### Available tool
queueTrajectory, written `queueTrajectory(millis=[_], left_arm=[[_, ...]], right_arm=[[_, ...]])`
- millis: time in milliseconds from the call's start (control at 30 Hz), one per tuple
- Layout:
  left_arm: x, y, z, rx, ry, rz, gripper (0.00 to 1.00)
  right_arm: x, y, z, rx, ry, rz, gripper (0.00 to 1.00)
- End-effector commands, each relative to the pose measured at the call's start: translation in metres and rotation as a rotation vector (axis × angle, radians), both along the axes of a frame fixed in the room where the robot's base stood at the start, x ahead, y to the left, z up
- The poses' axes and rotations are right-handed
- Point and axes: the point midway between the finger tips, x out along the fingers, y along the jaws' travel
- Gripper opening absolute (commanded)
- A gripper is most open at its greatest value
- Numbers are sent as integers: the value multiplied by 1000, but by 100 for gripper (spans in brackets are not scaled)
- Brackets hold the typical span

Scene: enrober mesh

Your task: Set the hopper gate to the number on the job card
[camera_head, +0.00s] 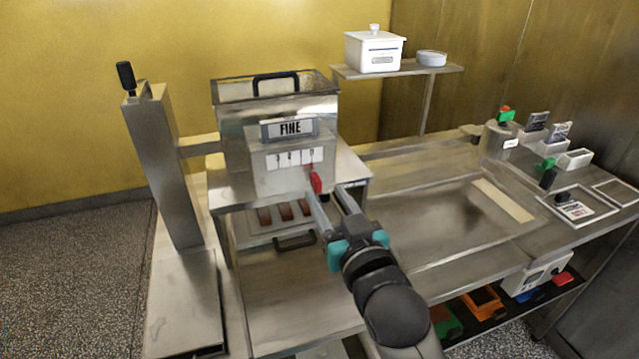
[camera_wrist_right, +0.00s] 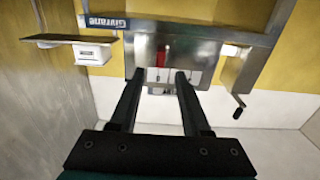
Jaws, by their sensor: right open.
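The hopper (camera_head: 232,115) is a steel box with a black handle on top and a "FINE" sign (camera_head: 289,128) on its front. Below the sign is a pale number scale (camera_head: 294,159) with small, partly unclear digits. A red gate handle (camera_head: 316,182) sits under the scale's right end. My right gripper (camera_head: 328,193) is open, with its fingertips close to this handle. In the right wrist view the red handle (camera_wrist_right: 161,56) shows just beyond and between the fingertips (camera_wrist_right: 158,74); I see no grip on it. I cannot tell which card is the job card. My left gripper is out of view.
A steel column with a black knob (camera_head: 126,76) stands left of the hopper. Several brown pieces (camera_head: 285,212) lie below the gate. A shelf (camera_head: 396,70) holds a white lidded box (camera_head: 375,51). Card holders (camera_head: 537,121) and a small tray (camera_head: 602,207) stand at right.

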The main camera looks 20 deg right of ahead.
Motion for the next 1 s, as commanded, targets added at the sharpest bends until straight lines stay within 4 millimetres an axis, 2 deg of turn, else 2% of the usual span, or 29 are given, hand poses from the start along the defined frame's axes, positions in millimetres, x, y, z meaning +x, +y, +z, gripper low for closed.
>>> queueTrajectory(millis=[100,300,500,767,1000], left_arm=[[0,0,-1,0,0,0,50],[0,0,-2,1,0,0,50],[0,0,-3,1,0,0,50],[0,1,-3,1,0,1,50],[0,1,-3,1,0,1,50]], right_arm=[[18,1,0,0,-1,0,48],[39,1,0,1,0,0,48],[48,2,0,1,0,0,48],[49,2,0,1,1,0,48],[49,2,0,0,1,0,23]])
